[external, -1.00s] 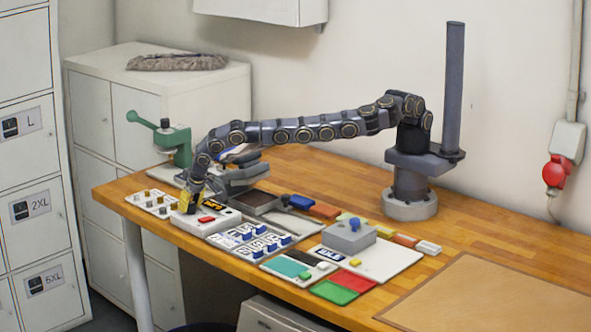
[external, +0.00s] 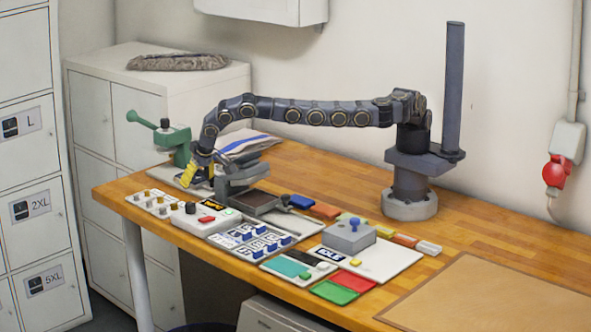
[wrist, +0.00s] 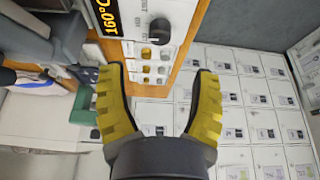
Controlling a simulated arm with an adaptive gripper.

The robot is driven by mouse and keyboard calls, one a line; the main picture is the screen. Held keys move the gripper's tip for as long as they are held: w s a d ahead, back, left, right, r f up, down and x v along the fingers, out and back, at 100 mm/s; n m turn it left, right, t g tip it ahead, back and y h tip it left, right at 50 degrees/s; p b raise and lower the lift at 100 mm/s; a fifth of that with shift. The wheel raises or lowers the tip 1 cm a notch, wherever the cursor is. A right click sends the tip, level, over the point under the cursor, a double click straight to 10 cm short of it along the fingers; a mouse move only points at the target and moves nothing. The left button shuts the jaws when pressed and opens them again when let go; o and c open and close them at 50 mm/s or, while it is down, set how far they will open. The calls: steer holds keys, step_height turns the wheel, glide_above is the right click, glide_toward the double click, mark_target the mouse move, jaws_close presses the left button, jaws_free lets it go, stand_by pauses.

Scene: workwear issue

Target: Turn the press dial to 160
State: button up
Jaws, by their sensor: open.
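The press dial (external: 190,207) is a dark knob on a white control box (external: 206,226) at the left of the bench. In the wrist view the dial (wrist: 158,31) shows near the top edge, beside a black display (wrist: 108,18) reading 160°C in yellow. The dial's pointer mark is too small to read. My gripper (external: 199,176) has yellow fingers and is raised above and behind the dial, apart from it. In the wrist view my gripper (wrist: 158,82) is open and empty. The grey press (external: 240,180) stands just right of the gripper.
A green lever tool (external: 175,145) stands behind my gripper. A white panel with several small knobs (external: 152,203) lies left of the control box. Number tiles (external: 250,240) and a grey box with a blue knob (external: 348,236) lie to the right.

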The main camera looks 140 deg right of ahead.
steer(key=v, duration=0.2)
steer(key=shift+a+r, duration=0.15)
steer(key=shift+r, duration=0.15)
stand_by(0.3)
